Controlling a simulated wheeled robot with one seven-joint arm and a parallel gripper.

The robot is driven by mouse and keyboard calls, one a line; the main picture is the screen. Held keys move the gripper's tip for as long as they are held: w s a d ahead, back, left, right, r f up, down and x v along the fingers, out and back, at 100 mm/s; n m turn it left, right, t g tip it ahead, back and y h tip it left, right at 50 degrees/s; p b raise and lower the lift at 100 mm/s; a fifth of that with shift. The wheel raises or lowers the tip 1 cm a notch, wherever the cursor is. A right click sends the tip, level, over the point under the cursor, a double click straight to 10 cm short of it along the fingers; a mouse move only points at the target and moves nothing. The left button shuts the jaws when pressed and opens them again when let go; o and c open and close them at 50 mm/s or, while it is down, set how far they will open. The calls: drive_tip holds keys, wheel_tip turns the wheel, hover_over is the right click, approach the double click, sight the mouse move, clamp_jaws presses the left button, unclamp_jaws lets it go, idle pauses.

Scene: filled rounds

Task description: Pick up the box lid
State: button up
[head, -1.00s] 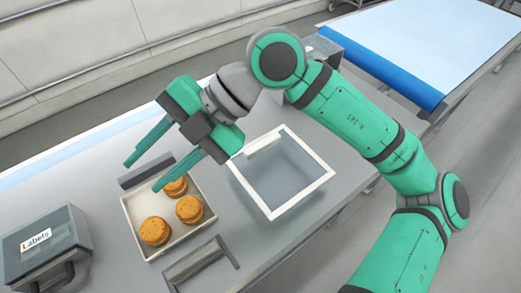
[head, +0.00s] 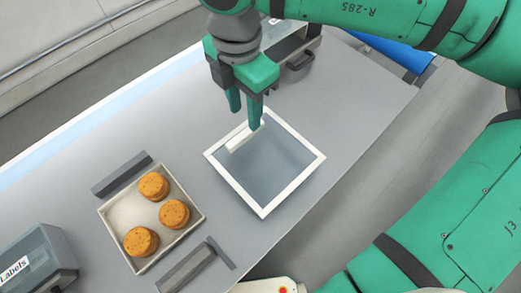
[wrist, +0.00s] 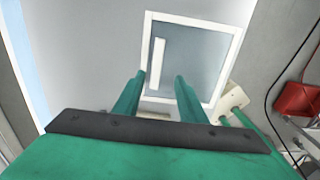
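The box lid (head: 295,187) lies flat on the grey table, a white square frame around a clear pane. It also shows in the wrist view (wrist: 195,20). A white bar handle (head: 240,139) runs along its far left side. My gripper (head: 245,117) is open and points down over that side of the lid. In the wrist view, the handle (wrist: 157,63) shows between the two parted fingers (wrist: 160,78). Whether a finger touches the handle I cannot tell. The open box (head: 127,212), left of the lid, holds three round orange-brown pieces (head: 174,214).
Dark grey bars stand on two sides of the box, one behind (head: 122,173) and one in front (head: 187,265). A grey "Labels" case (head: 45,258) is at lower left. Another grey case (head: 290,45) stands behind the lid. The table right of the lid is clear.

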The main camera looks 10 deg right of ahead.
sight(245, 132)
wheel_tip(245, 132, down, 3)
drive_tip(key=shift+f, duration=0.15)
drive_tip(key=f, duration=0.4)
drive_tip(key=shift+w+a, duration=0.2)
drive_tip(key=shift+w, duration=0.2)
drive_tip(key=shift+s+d+f, duration=0.1)
drive_tip(key=shift+f, duration=0.35)
clamp_jaws()
